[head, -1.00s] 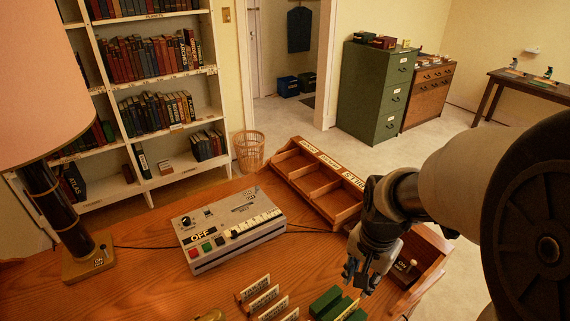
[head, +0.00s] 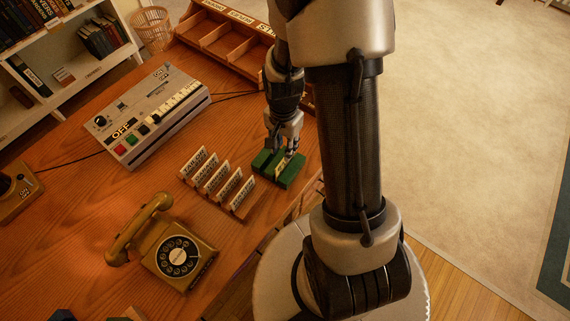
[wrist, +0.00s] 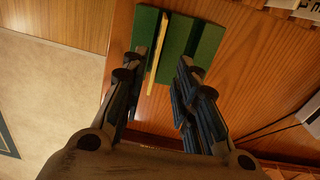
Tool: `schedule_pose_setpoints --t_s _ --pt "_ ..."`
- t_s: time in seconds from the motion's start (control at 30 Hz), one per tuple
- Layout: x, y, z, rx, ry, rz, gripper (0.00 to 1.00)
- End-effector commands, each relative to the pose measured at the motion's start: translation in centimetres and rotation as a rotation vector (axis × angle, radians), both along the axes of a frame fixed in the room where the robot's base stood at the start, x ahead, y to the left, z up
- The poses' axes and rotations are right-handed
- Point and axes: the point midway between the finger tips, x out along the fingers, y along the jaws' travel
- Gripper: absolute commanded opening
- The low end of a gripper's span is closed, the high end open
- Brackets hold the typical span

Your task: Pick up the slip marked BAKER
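A thin cream slip (head: 281,166) stands in a green slotted block (head: 290,176) near the desk's right edge. The wrist view shows the slip (wrist: 158,48) edge-on, rising from the green block (wrist: 205,47). My gripper (wrist: 164,58) is open, with one finger on each side of the slip and gaps showing between. In the head view my gripper (head: 291,151) is low over the block, partly covering it. Several upright white cards (head: 216,178) stand in wooden holders to the left. I cannot read BAKER on any slip, as the lettering is too small or turned away.
A tan rotary telephone (head: 176,250) sits at the desk's front. A grey control box (head: 155,115) marked OFF lies to the left. A wooden compartment tray (head: 226,42) stands behind. Bare desk (head: 85,210) shows left of the telephone.

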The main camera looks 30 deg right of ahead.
Motion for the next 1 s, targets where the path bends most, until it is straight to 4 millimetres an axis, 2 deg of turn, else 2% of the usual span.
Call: schedule_pose_setpoints --t_s 0.23,0.53,0.77,1.0 --pt "-0.1 -0.1 -1.5 0.0 0.001 0.0 0.28" --pt "-0.5 -0.3 -5.7 0.0 0.001 0.0 0.28" --pt "-0.4 -0.3 -5.7 0.0 -0.001 0.0 0.28" --pt "-0.4 -0.3 -5.6 0.0 0.0 0.0 0.12"
